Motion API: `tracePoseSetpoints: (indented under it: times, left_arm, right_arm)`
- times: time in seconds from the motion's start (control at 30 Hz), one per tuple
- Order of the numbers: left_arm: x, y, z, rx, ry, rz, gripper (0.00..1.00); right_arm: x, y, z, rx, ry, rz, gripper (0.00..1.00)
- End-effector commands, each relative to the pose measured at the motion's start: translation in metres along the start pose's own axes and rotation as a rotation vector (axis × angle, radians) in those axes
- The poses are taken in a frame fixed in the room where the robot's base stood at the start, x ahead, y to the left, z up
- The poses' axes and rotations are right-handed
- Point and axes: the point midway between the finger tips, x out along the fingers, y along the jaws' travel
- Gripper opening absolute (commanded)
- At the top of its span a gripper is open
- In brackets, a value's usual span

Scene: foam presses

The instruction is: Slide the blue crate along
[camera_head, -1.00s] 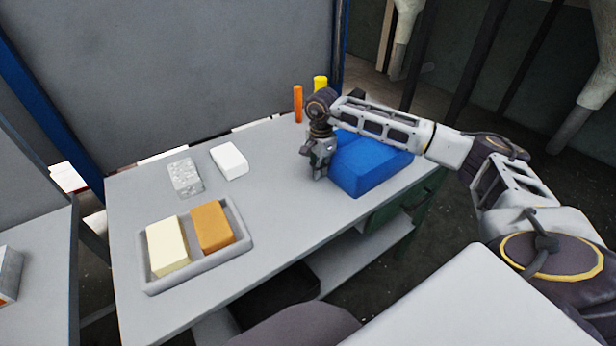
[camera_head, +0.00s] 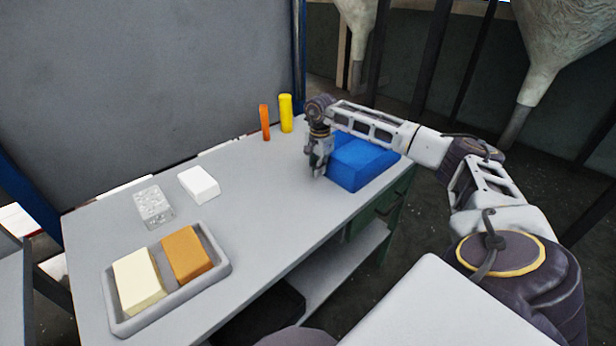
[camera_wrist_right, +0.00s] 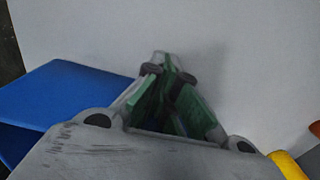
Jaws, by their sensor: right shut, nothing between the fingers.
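The blue crate (camera_head: 360,165) stands on the grey table toward its right end, partly behind my right forearm in the head view. It also shows at the left of the right wrist view (camera_wrist_right: 75,92). My right gripper (camera_head: 318,174) points down just left of the crate, close to its side, with the fingertips low near the table top. It is shut and empty; I cannot tell whether it touches the crate. In the right wrist view the gripper (camera_wrist_right: 163,60) has its fingers together over bare table. My left gripper is out of view.
A grey tray (camera_head: 223,268) with a cream block (camera_head: 138,280) and an orange-brown block (camera_head: 187,254) sits at the table's near left. A white block (camera_head: 199,184) and a speckled block (camera_head: 155,206) lie behind it. Mid-table is clear.

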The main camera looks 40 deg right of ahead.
Motion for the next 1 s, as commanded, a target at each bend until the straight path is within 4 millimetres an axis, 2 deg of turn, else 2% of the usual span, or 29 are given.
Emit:
tracePoseSetpoints:
  times: [0.1, 0.27, 0.6, 0.8, 1.0]
  left_arm:
    - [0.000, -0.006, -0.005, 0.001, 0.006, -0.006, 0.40]
    - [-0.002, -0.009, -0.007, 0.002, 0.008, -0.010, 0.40]
    - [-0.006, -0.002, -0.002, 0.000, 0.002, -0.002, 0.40]
    - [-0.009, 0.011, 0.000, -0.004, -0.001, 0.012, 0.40]
    - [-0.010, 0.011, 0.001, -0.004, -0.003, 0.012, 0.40]
  right_arm:
    - [-0.001, 0.000, -0.021, 0.004, 0.001, 0.000, 0.00]
    - [-0.001, 0.000, -0.045, 0.004, 0.000, 0.000, 0.00]
    - [-0.001, 0.000, -0.088, 0.003, 0.000, -0.001, 0.00]
    - [-0.002, 0.000, -0.108, 0.001, 0.001, -0.002, 0.00]
    - [-0.001, 0.000, -0.115, -0.001, 0.001, -0.002, 0.00]
